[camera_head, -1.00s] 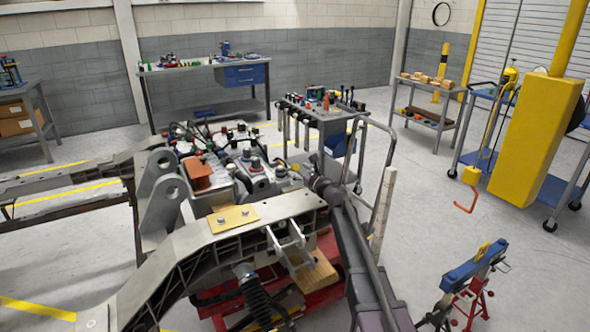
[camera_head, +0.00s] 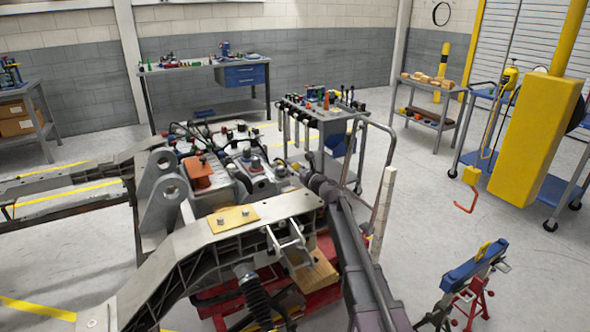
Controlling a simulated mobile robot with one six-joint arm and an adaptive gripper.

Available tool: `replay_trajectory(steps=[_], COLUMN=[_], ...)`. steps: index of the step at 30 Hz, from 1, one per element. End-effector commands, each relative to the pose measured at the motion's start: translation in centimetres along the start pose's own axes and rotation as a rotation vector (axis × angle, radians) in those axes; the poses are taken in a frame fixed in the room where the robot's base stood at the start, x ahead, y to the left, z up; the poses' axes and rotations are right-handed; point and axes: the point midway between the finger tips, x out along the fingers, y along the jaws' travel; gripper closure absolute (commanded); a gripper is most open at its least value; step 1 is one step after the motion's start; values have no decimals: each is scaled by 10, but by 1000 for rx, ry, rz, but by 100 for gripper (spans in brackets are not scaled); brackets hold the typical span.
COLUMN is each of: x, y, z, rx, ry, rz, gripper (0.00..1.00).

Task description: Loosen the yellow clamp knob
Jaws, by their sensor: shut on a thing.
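The chassis fixture fills the lower left and middle of the view, with a grey metal frame rail (camera_head: 195,250) and a tan plate (camera_head: 233,218) bolted on it. My dark arm rises from the bottom, and its end reaches the grey machine block (camera_head: 257,180) behind the rail. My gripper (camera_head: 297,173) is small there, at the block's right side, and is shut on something. The yellow clamp knob does not show clearly; it is at the gripper's jaws or hidden by them, and its turn cannot be made out.
An orange-brown part (camera_head: 197,172) and hoses crowd the fixture's top. A tool cart (camera_head: 325,112) stands just behind. A blue-topped red stand (camera_head: 472,268) and a yellow hoist (camera_head: 535,140) are at right. The floor between cart and hoist is clear.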

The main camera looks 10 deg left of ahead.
Motion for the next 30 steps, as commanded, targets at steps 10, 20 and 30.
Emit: replay_trajectory(steps=[10, 20, 30], x=[0, 0, 1], y=[1, 0, -1], z=[1, 3, 5], rx=[-39, -198, -451], ry=[-2, -2, -4], rz=[43, 156, 338], gripper=[100, 100, 100])
